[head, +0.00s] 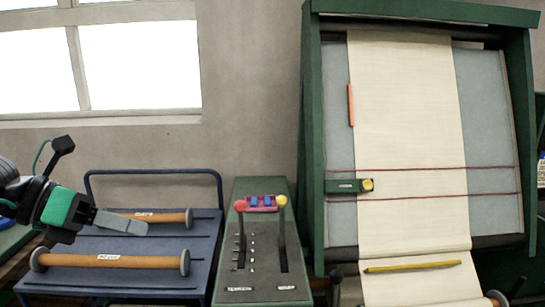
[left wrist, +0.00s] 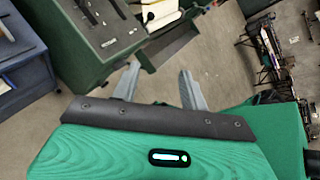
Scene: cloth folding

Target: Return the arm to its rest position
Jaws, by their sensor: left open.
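My left gripper (head: 145,230) comes in from the left edge in the head view, above the blue cart, with its grey fingers pointing right. It overlaps part of the farther roller in the picture; I cannot tell how far apart they are. In the left wrist view the gripper (left wrist: 160,88) has its two grey fingers spread apart with nothing between them. Floor and the edge of a dark green unit show beyond them. My right gripper is not clearly visible in either view.
A blue cart (head: 215,262) carries two orange rollers (head: 110,261) with grey ends. A green control box (head: 262,187) with two levers stands beside it. A green frame (head: 312,130) with cream cloth (head: 405,110) stands at right; a yellow stick (head: 412,266) lies across the cloth's lower part.

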